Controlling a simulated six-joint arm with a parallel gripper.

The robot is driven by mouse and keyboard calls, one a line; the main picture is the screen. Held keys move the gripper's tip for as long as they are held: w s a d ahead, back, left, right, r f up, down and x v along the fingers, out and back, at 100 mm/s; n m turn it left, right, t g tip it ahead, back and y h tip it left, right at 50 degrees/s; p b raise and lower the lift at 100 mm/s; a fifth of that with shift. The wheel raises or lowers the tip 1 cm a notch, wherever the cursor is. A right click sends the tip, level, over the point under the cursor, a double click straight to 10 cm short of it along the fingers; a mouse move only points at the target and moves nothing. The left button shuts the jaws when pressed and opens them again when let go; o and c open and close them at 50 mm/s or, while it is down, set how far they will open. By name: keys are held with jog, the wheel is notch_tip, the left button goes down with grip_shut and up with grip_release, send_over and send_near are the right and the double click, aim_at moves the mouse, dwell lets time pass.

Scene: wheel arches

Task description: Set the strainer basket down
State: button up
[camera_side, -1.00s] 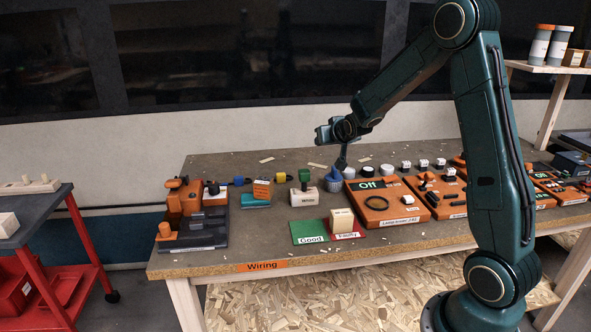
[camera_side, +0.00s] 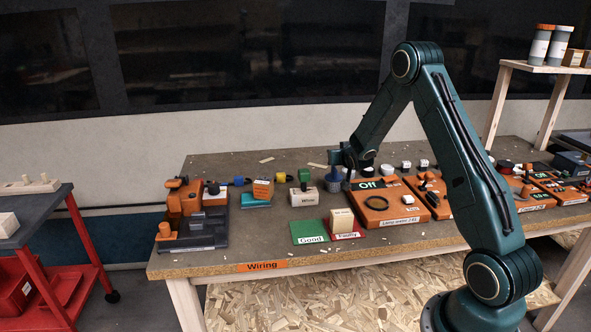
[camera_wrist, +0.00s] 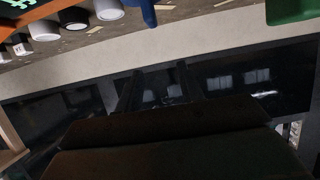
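A blue-topped piece with a grey ribbed lower part (camera_side: 333,184) stands on the bench beside the orange Off box. I cannot tell whether it is the strainer basket, and nothing else in view clearly is one. My gripper (camera_side: 342,159) is at its top, overlapping it in the side view; contact cannot be told. The fingers are too small and dark there to show a gap.
The orange Off box (camera_side: 372,217) is close on the right. Green Good mat (camera_side: 309,231) and a pale block (camera_side: 342,220) lie in front. White and black round pieces stand behind the box.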

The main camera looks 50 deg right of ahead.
aim_at(336, 171)
jog(key=shift+f, duration=2.45)
jog(key=shift+f, duration=0.45)
jog(key=shift+w+d+f, duration=0.1)
jog(key=shift+f, duration=0.1)
jog(key=shift+x, duration=2.3)
jog(key=shift+c, duration=0.2)
grip_shut()
